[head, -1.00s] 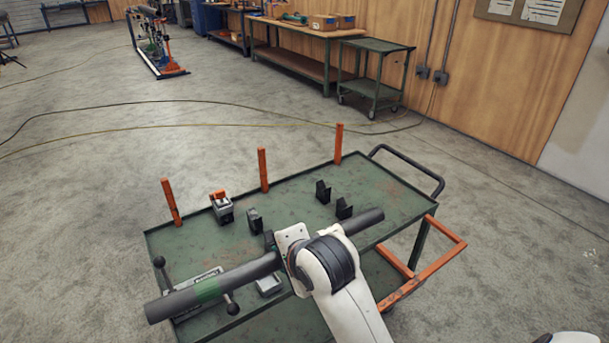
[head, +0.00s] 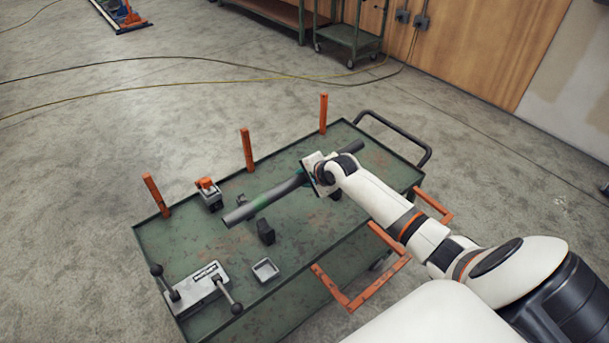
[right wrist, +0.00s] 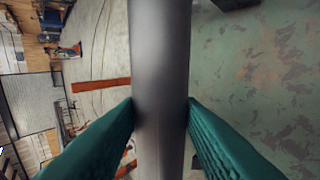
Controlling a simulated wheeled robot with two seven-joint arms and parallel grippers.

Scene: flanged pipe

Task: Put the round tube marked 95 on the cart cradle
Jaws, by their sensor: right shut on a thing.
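The grey round tube (head: 240,213) with a green band is over the cart top in the head view, slanting from lower left to upper right. My right gripper (head: 309,177) is shut on it right of its middle. In the right wrist view the tube (right wrist: 160,50) runs between the two teal fingers (right wrist: 160,112), both touching it. No mark 95 is legible. A black cradle block (head: 265,232) stands on the cart (head: 225,262) just below the tube in the picture; the other blocks are largely hidden by tube and arm. I cannot tell whether the tube touches any block. My left gripper is out of view.
Three orange posts (head: 247,150) stand along the cart's far edge. A clamp fixture with levers (head: 200,286) and a small grey tray (head: 265,269) sit at the near left. A small orange-topped device (head: 209,193) stands near the posts. A black handle (head: 405,135) rises at the right.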

